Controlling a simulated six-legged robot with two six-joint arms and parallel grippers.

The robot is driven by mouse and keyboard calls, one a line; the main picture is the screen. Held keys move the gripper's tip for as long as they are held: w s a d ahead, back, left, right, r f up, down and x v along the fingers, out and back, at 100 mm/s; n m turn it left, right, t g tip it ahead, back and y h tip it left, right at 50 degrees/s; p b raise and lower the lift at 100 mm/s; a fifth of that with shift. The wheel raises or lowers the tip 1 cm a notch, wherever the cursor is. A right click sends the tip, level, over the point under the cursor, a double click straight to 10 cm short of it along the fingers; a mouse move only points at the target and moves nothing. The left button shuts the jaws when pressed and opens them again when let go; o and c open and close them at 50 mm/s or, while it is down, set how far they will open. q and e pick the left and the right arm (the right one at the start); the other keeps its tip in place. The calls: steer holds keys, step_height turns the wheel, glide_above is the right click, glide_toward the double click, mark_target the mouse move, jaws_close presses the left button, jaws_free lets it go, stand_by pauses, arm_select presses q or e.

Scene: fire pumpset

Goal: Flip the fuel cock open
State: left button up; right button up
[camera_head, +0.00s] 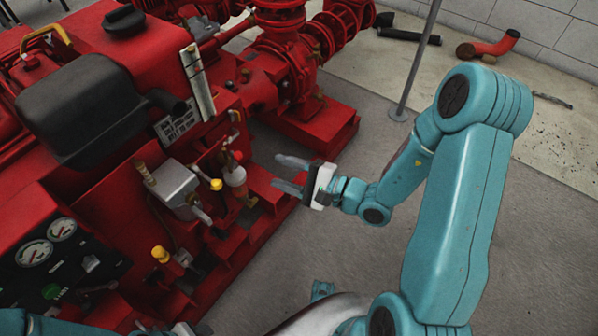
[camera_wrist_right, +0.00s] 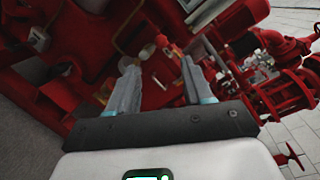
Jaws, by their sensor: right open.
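A red fire pumpset fills the left of the head view, with small fittings on its near side. They include a grey metal box (camera_head: 176,187), a yellow-capped fitting (camera_head: 162,255) and a cream-and-red fitting (camera_head: 235,176). I cannot tell for certain which part is the fuel cock. My right gripper (camera_head: 284,174) is open and empty, just right of the cream-and-red fitting, its fingers pointing at the pumpset. In the right wrist view its fingers (camera_wrist_right: 158,72) are apart, with small fittings beyond them. My left gripper (camera_head: 188,329) shows only partly at the bottom edge; its jaws are unclear.
A black tank (camera_head: 80,108) and a gauge panel (camera_head: 55,262) are at the left. Red pump pipework (camera_head: 290,55) stands at the back. A thin grey post (camera_head: 415,65) stands on the floor behind my right arm.

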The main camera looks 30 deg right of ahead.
steer(key=shift+v, duration=1.8)
